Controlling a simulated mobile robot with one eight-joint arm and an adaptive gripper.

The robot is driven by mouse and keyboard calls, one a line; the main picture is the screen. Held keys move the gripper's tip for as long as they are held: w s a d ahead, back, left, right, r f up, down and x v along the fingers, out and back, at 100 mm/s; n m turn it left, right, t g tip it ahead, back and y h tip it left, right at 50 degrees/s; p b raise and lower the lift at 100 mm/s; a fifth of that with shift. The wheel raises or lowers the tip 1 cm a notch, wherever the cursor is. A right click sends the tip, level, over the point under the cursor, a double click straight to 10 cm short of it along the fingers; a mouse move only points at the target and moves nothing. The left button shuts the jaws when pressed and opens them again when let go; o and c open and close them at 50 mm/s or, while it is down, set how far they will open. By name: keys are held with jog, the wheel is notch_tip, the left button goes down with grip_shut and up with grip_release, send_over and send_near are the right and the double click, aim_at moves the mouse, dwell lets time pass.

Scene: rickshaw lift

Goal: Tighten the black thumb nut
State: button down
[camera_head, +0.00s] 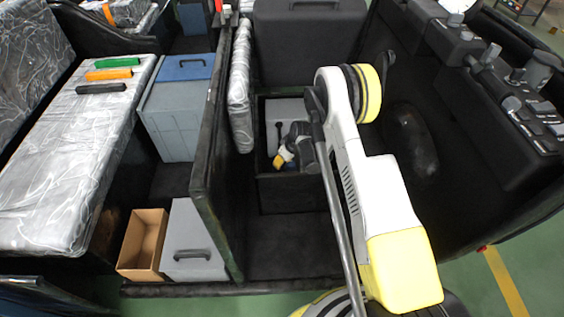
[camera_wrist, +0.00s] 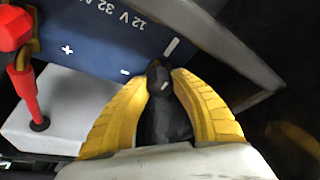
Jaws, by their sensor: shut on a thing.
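In the wrist view a black knob, the black thumb nut (camera_wrist: 158,80), stands between the yellow fingers of my gripper (camera_wrist: 160,76), beside the minus mark of a blue-topped battery (camera_wrist: 100,45). My gripper is shut on this nut. The dark shape below the nut, between the fingers, is not clear in detail. A red nut or clamp (camera_wrist: 22,85) stands at the left, near the plus mark. In the head view my gripper (camera_head: 280,160) reaches down into a dark open compartment (camera_head: 290,195); the nut itself is hidden there.
The compartment walls are close around my gripper. A dark partition (camera_head: 215,150) stands to the left, with a grey case (camera_head: 178,110), an open brown box (camera_head: 143,240) and a grey lidded box (camera_head: 192,245) beyond it. A dark console (camera_head: 490,80) with levers is at the right.

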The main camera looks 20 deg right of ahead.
jog(key=shift+m, duration=0.4)
jog(key=c, duration=1.1)
grip_release()
jog(key=shift+o, duration=0.2)
jog(key=v, duration=1.2)
jog(key=shift+a, duration=0.1)
